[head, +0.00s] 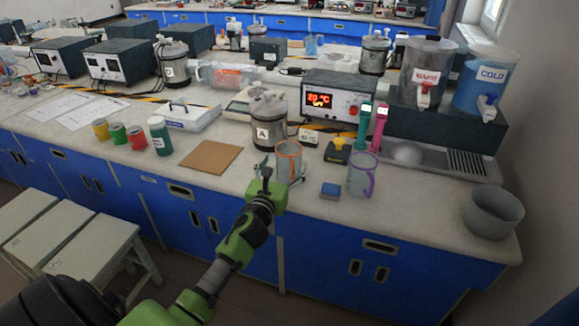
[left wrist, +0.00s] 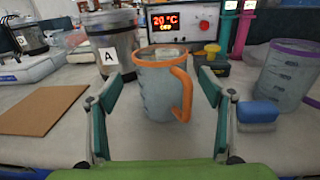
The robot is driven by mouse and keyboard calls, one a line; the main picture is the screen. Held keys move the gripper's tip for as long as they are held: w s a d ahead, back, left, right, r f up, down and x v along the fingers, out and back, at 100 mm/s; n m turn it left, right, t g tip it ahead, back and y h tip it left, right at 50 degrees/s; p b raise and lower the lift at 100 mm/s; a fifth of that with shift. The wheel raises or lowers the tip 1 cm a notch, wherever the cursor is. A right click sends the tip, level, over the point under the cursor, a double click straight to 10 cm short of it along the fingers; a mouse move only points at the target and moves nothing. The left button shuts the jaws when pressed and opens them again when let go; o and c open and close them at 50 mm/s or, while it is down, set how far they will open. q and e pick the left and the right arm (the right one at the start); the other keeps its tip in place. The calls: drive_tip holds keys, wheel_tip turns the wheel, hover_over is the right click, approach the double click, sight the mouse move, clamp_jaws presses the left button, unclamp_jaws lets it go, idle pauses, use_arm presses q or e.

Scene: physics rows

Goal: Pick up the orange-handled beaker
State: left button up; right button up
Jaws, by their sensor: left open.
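The orange-handled beaker (head: 289,163) stands upright on the bench near its front edge, clear with an orange rim. In the left wrist view the beaker (left wrist: 155,92) is centred between the two fingers, its orange handle facing right and toward me. My left gripper (head: 266,174) is open and empty, just in front and left of the beaker at the bench edge. I see no finger touching the beaker; how far it reaches between the fingertips is hard to tell. My right gripper is not in view.
A purple-handled beaker (head: 361,174) and a blue block (head: 330,190) stand to the right. Metal vessel A (head: 268,118) and a 20 °C heater box (head: 335,97) stand behind. A brown board (head: 210,157) lies left. A grey bowl (head: 493,213) is far right.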

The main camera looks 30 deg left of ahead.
sight(292, 148)
use_arm(q)
drive_tip(key=shift+x, duration=2.6)
drive_tip(key=shift+d, duration=0.1)
drive_tip(key=c, duration=1.2)
